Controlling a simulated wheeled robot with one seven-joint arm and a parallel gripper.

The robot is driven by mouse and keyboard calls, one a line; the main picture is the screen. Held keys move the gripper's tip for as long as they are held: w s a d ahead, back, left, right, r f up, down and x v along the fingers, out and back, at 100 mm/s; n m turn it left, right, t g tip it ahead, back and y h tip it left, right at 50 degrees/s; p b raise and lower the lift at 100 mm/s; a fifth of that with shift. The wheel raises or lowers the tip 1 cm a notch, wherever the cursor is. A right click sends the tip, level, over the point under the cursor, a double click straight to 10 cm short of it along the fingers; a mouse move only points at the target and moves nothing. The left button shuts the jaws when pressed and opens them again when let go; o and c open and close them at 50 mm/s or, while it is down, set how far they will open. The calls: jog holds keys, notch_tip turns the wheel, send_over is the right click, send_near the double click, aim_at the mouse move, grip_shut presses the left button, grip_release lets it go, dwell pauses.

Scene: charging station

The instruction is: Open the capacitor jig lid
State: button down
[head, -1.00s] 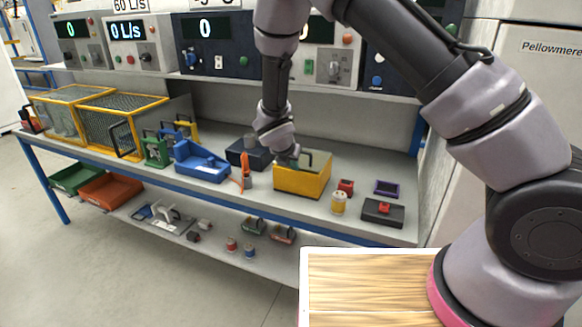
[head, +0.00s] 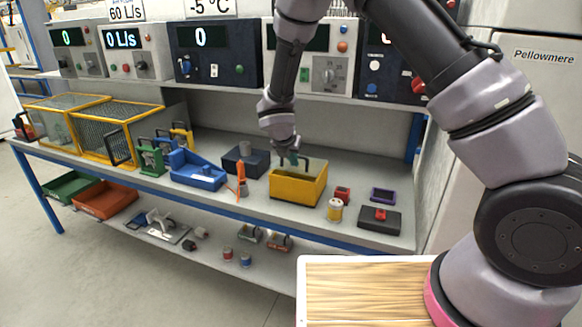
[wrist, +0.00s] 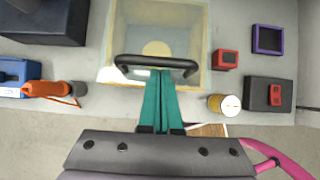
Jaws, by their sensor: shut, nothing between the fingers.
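A yellow open-fronted-looking box (head: 297,188), which I take to be the capacitor jig, stands on the bench in the head view. The wrist view looks down on its pale rim (wrist: 108,75), with a round pale disc (wrist: 157,48) inside. A black bar handle (wrist: 127,62) crosses its near side; whether a clear lid spans the top I cannot tell. My gripper (wrist: 161,72) has teal fingers, shut together and empty. Their tips are at the middle of the handle, partly hidden by it; contact is unclear. In the head view my gripper (head: 290,158) is over the box.
Right of the box are a small red block (head: 342,194), a yellow-white cylinder (head: 335,210), a purple frame (head: 383,195) and a black box with a red part (head: 380,219). An orange tool (head: 241,180) and a blue tray (head: 197,171) are left. A shelf with instruments (head: 215,53) overhangs the bench.

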jog(key=shift+w+r+g, duration=0.3)
jog(key=shift+r+g, duration=0.1)
jog(key=shift+r, duration=0.3)
jog(key=shift+w+d+r, duration=0.1)
jog(key=shift+w+r, duration=0.2)
jog(key=shift+r, duration=0.45)
jog(key=shift+w+d+r, duration=0.25)
jog(key=shift+w+r, duration=0.35)
jog(key=shift+r, duration=0.35)
jog(key=w+d+r, duration=0.2)
jog(key=w+r, duration=0.1)
jog(key=w, duration=0.4)
jog(key=w+d+r+g, duration=0.1)
jog(key=w+d+r, duration=0.2)
jog(key=w, duration=0.3)
jog(key=shift+w+y, duration=0.4)
jog(key=shift+r, duration=0.15)
